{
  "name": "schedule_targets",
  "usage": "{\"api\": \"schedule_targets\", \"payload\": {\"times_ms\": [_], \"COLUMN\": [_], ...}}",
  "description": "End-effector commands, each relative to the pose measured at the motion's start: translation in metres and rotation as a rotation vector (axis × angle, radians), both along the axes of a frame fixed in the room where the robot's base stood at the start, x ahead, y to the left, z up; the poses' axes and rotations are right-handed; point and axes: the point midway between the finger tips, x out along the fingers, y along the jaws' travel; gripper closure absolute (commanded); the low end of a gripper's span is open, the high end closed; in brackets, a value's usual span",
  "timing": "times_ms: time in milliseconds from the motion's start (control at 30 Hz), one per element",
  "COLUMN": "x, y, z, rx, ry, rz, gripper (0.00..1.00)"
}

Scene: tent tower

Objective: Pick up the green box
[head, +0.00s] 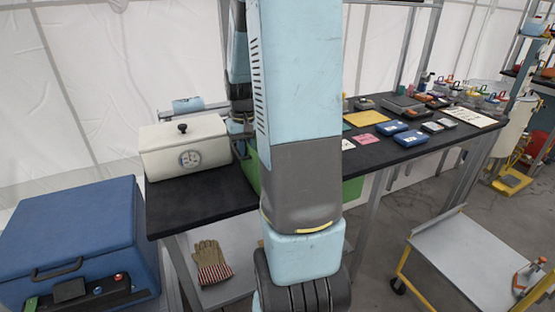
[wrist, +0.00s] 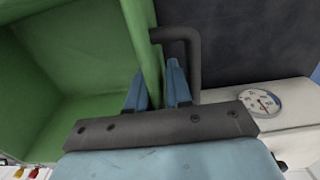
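The green box (head: 352,190) is mostly hidden behind my arm in the head view, with green edges showing on both sides of it by the black table. In the wrist view the open-topped green box (wrist: 60,60) fills the left side, and its inside looks empty. My gripper (wrist: 156,72) has two blue fingers apart, one on each side of the box's near wall edge. I cannot tell whether they press on the wall. A dark bent handle (wrist: 188,45) is beside the right finger. My gripper is hidden in the head view.
A white case with a dial (head: 188,147) sits left on the black table (head: 190,195); its dial shows in the wrist view. Blue boxes (head: 400,133), cards and tools lie on the right part. A blue chest (head: 75,235) is lower left, a cart (head: 465,255) lower right.

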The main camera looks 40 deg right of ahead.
Motion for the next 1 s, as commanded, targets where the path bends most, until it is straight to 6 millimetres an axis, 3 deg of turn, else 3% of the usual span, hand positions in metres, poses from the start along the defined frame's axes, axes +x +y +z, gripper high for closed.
{"api": "schedule_targets", "payload": {"times_ms": [300,500,1000], "x": [0.0004,0.0004,0.0005], "y": [0.0002,0.0005,0.0010], "z": [-0.0042,-0.0041,-0.0040], "rx": [-0.001,-0.001,0.000], "ry": [-0.002,-0.002,-0.001], "rz": [0.001,0.001,0.002], "gripper": [0.82,1.00,1.00]}}
